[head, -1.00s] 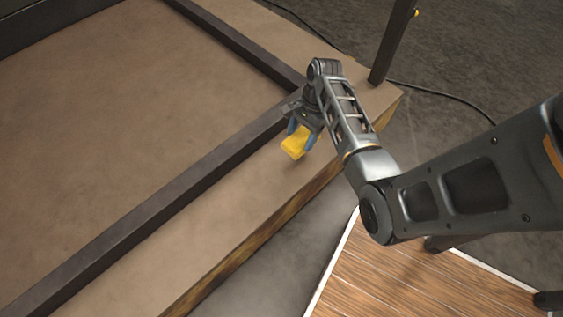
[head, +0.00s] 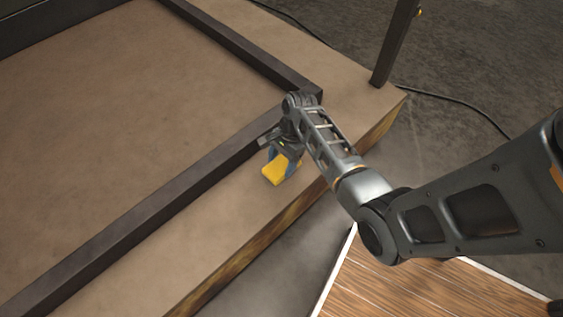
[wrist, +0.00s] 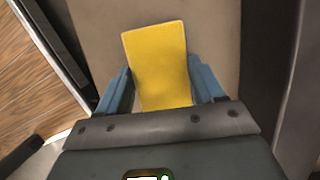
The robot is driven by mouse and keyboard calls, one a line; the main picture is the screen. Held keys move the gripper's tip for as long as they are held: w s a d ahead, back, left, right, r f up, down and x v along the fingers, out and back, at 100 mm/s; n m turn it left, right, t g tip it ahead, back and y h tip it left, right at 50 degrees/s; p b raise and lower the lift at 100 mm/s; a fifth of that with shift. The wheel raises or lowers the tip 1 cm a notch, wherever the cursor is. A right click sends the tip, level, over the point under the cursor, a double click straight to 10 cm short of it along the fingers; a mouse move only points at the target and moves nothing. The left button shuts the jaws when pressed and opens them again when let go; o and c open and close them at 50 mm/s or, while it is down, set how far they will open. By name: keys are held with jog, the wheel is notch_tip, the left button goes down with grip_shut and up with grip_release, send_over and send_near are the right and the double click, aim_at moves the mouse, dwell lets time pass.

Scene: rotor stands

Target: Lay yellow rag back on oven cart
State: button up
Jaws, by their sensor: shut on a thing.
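The yellow rag (head: 275,172) is a small flat yellow piece. It hangs at the tip of my gripper (head: 281,158), over the tan ledge along the near side of a large platform. In the wrist view the rag (wrist: 158,62) sits between the two blue fingers of my gripper (wrist: 163,88), which are shut on it. Its far end sticks out past the fingertips. I cannot tell whether the rag touches the ledge. No oven cart can be made out for sure; the tan surface (head: 215,215) may be part of it.
A dark raised bar (head: 150,190) runs along the platform beside the ledge. A dark post (head: 396,45) stands at the far right corner. A black cable (head: 450,100) lies on the grey floor. A wood-plank panel with a white edge (head: 400,290) is at the lower right.

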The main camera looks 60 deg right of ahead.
jog(key=o, duration=0.9)
jog(key=shift+o, duration=0.2)
